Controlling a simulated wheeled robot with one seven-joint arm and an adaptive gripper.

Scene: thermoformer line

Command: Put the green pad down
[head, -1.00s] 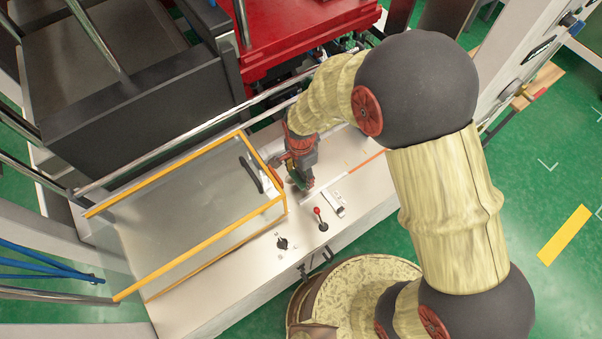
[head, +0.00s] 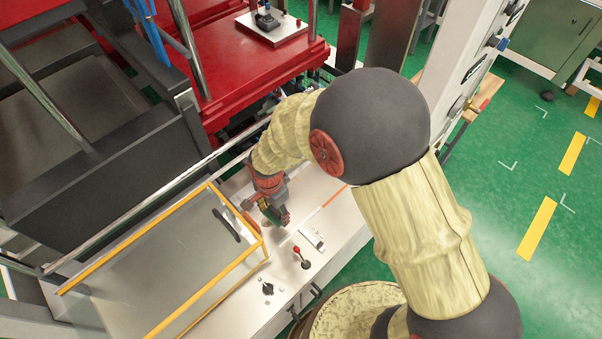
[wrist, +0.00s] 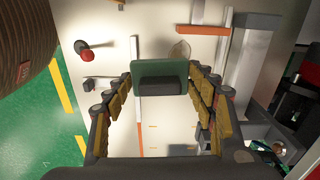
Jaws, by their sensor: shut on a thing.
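The green pad (wrist: 146,68) is between the two fingertips of my gripper (wrist: 161,85) in the wrist view, with a dark block on its near side. My gripper is shut on it. In the head view my gripper (head: 274,212) holds the pad (head: 285,214) over the pale machine top (head: 328,222), right of the orange-framed guard. I cannot tell how large the gap below the pad is.
A red-knobbed lever (head: 298,252) and a black knob (head: 267,289) stand on the near part of the machine top. A small white bracket (head: 313,238) lies right of the gripper. The orange-framed clear guard (head: 212,299) is at left. A red press (head: 255,75) rises behind.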

